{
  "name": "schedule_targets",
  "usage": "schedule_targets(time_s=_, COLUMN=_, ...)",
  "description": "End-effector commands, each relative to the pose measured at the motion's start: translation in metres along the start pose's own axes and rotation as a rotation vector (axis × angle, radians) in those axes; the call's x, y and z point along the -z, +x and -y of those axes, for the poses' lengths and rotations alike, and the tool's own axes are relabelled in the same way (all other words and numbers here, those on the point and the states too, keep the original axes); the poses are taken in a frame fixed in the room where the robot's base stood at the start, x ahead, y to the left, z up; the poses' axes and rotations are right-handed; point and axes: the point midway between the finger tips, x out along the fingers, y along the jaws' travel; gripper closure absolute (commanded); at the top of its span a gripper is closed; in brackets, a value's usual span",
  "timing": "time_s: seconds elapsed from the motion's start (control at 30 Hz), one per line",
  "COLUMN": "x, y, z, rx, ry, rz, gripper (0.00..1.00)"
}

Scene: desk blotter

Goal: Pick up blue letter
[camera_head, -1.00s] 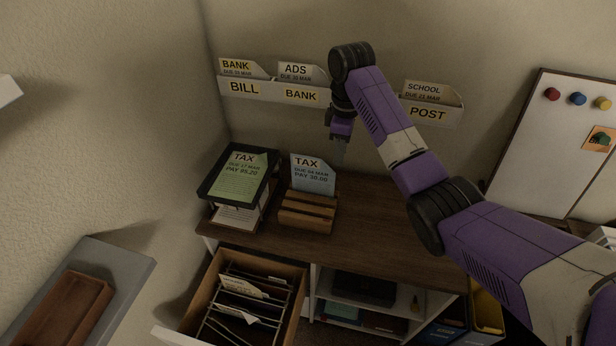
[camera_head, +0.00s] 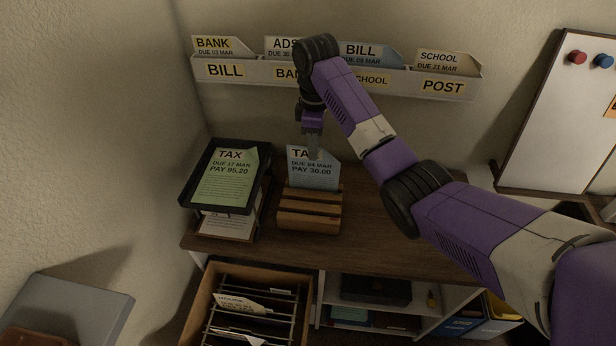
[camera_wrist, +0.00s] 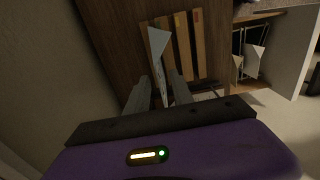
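A pale blue letter (camera_head: 313,172) marked TAX, PAY 30.00 stands upright in a slotted wooden holder (camera_head: 309,212) on the desk. In the wrist view the letter (camera_wrist: 158,50) shows nearly edge-on and reaches down between my two grey fingers. My gripper (camera_head: 313,148) points down at the letter's top edge and hides part of the word TAX. In the wrist view the fingers (camera_wrist: 160,92) are apart, one on each side of the letter; I cannot tell whether either touches it. Another bluish letter (camera_head: 368,54) marked BILL stands in the wall rack.
A black tray (camera_head: 190,190) with a green TAX letter (camera_head: 228,178) is left of the holder. The labelled wall rack (camera_head: 250,74) is behind my arm. An open drawer (camera_head: 213,290) with files lies below. The desk's right part (camera_head: 375,225) is clear.

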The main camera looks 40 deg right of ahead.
Motion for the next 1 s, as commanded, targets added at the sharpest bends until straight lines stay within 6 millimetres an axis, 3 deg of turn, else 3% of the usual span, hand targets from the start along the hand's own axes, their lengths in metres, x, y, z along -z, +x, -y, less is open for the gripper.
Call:
schedule_targets(time_s=0.37, x=-0.001, y=0.033, z=0.0, rx=0.002, ry=0.001, rz=0.002, gripper=0.72)
schedule_targets(time_s=0.7, x=-0.002, y=0.076, z=-0.001, rx=0.001, ry=0.002, rz=0.001, gripper=0.72)
schedule_targets(time_s=1.0, x=-0.002, y=0.08, z=-0.001, rx=0.0, ry=0.001, rz=0.0, gripper=0.74)
